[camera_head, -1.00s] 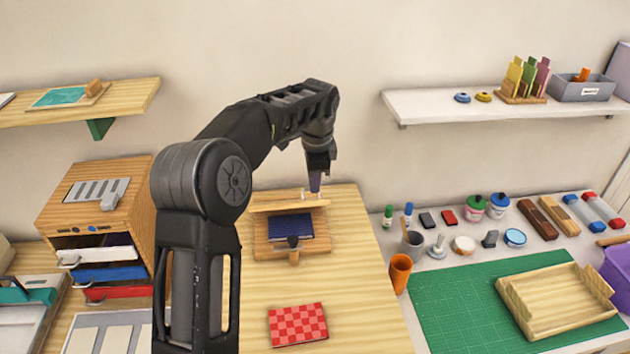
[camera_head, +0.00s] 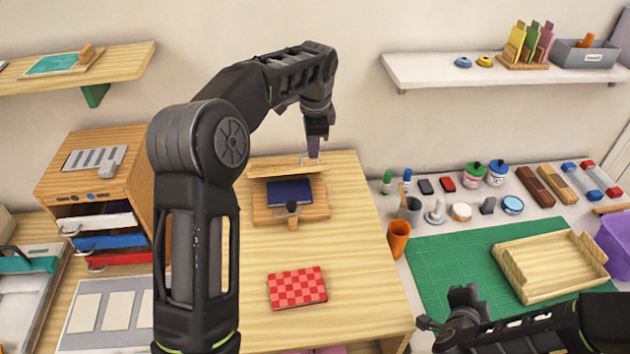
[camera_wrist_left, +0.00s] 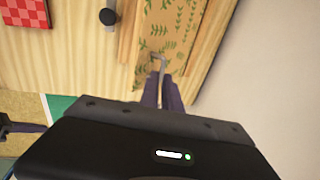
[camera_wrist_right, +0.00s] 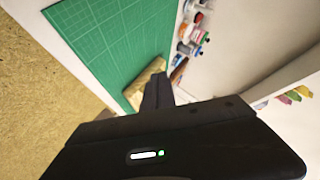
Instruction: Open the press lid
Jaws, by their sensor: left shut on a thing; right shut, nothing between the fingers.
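The wooden press (camera_head: 262,216) stands at the back of the table with a dark blue item (camera_head: 290,192) on its base. Its lid (camera_head: 270,172) is raised at the back edge, seen nearly edge-on. In the left wrist view the lid (camera_wrist_left: 172,30) shows a green leaf pattern and a thin metal handle (camera_wrist_left: 160,63). My left gripper (camera_head: 314,153) is shut on this handle; its fingers also show in the left wrist view (camera_wrist_left: 163,92). My right gripper (camera_head: 460,300) is shut and empty, apart from the press, over the green mat's near edge.
A red checkered block (camera_head: 297,287) lies in front of the press. A drawer box (camera_head: 100,185) stands left. To the right are an orange cup (camera_head: 398,238), a green mat (camera_head: 440,262), a wooden tray (camera_head: 550,268) and several stationery items. Wall shelves hang above.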

